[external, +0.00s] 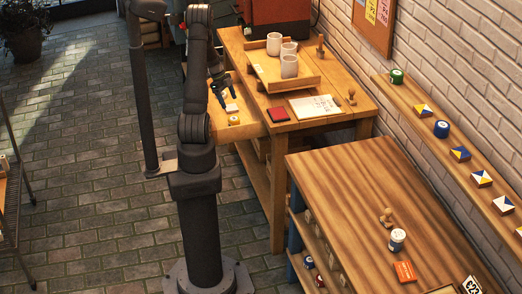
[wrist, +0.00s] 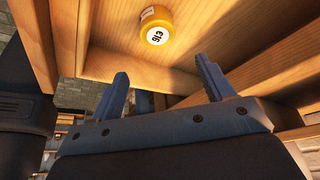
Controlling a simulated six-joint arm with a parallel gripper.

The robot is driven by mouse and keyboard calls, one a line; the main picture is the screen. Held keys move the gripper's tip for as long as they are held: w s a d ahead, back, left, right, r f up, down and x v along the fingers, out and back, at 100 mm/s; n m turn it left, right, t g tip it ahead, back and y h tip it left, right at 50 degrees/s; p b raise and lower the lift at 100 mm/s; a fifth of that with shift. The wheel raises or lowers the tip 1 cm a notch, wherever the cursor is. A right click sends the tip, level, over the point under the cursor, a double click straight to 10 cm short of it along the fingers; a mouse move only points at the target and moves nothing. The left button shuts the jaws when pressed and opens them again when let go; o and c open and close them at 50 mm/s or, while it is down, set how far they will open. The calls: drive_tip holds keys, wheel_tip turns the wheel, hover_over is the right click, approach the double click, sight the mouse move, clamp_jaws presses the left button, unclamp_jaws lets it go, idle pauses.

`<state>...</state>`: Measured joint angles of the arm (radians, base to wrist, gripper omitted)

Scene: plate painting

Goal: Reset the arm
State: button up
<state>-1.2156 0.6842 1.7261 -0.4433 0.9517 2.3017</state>
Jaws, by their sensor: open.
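My gripper (external: 226,97) hangs at the end of my arm, over the left part of the wooden workbench in the external view. In the wrist view my gripper (wrist: 160,66) shows two blue-grey fingers spread wide apart with nothing between them. A yellow round piece with a white printed label (wrist: 157,27) lies on a wooden surface beyond the fingertips, apart from them. In the external view a small yellow-and-white piece (external: 234,120) sits on a lower wooden ledge or drawer just below the gripper, and a small white piece (external: 231,107) is close to the fingers.
The workbench holds a wooden tray (external: 262,80) with several white cups, a red pad (external: 278,114), a paper sheet (external: 315,106) and wooden stamps (external: 351,98). A second table (external: 340,170) stands at front right, below a wall shelf (external: 405,95). The brick floor at left is largely open.

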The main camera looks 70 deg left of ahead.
sight(235, 118)
drive_tip(key=x, duration=0.8)
drive_tip(key=shift+f, duration=0.45)
drive_tip(key=shift+r, duration=0.45)
drive_tip(key=shift+f, duration=0.25)
drive_tip(key=v, duration=1.3)
drive_tip(key=x, duration=1.3)
drive_tip(key=shift+f, duration=0.3)
wheel_tip(235, 118, up, 29)
drive_tip(key=shift+m, duration=0.3)
drive_tip(key=shift+w+d+f, duration=0.1)
drive_tip(key=shift+w+d, duration=1.2)
drive_tip(key=shift+w, duration=1.1)
drive_tip(key=shift+w+d+f, duration=0.1)
drive_tip(key=shift+w+d, duration=1.2)
drive_tip(key=shift+w, duration=1.15)
drive_tip(key=shift+w+d+f, duration=0.1)
drive_tip(key=shift+w+d, duration=1.2)
drive_tip(key=shift+w, duration=1.1)
